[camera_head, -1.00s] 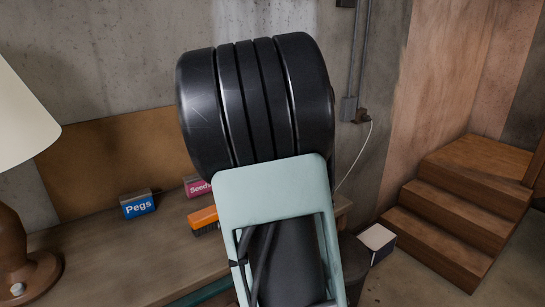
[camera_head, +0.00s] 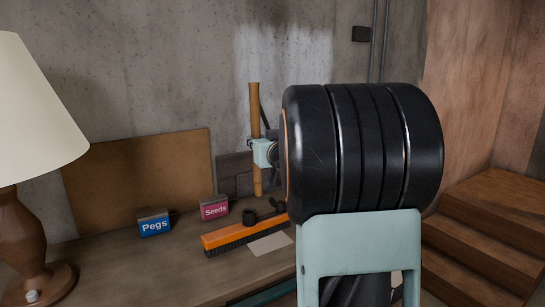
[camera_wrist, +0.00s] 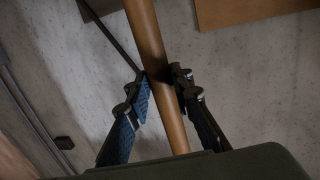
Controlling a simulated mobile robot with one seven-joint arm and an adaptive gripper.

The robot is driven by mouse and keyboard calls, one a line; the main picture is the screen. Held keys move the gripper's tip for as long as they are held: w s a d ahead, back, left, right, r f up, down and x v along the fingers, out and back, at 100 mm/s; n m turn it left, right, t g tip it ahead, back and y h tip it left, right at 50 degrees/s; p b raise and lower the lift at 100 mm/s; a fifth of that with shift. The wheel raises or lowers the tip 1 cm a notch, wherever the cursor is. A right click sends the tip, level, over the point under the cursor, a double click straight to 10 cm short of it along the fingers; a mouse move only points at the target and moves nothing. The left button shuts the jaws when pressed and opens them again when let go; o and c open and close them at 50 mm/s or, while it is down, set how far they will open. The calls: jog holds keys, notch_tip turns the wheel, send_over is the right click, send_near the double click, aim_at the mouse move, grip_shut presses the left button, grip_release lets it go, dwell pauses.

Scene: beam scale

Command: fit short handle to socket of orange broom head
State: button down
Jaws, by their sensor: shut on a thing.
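The short handle (camera_head: 254,108) is a plain wooden rod, held upright in the head view. My gripper (camera_head: 262,152) is shut on it around its middle. In the wrist view the handle (camera_wrist: 147,35) runs between the two blue-padded fingers (camera_wrist: 163,84). The orange broom head (camera_head: 228,238) lies on the bench, bristles down. Its dark round socket (camera_head: 250,215) stands up from its top. The handle's lower end shows just above and slightly right of the socket, apart from it in the picture. I cannot tell their distance in depth.
A blue Pegs box (camera_head: 155,225) and a pink Seeds box (camera_head: 214,208) stand behind the broom head on the bench (camera_head: 130,270). A lamp (camera_head: 35,130) stands at left. A pale sheet (camera_head: 270,244) lies right of the broom head. My arm hides the bench's right side.

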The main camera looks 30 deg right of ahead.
jog(key=a, duration=0.1)
jog(key=a+r+n+y, duration=0.1)
jog(key=a+t+y, duration=0.1)
jog(key=shift+s+r, duration=0.25)
jog(key=shift+r, duration=0.15)
jog(key=shift+f, duration=0.1)
jog(key=shift+f+b, duration=2.5)
jog(key=shift+f, duration=0.35)
jog(key=shift+f+b, duration=2.2)
jog(key=shift+f, duration=0.55)
jog(key=c, duration=1.6)
grip_release()
jog(key=shift+s, duration=0.2)
jog(key=s, duration=1.1)
jog(key=shift+s+a, duration=0.25)
jog(key=shift+s, duration=0.1)
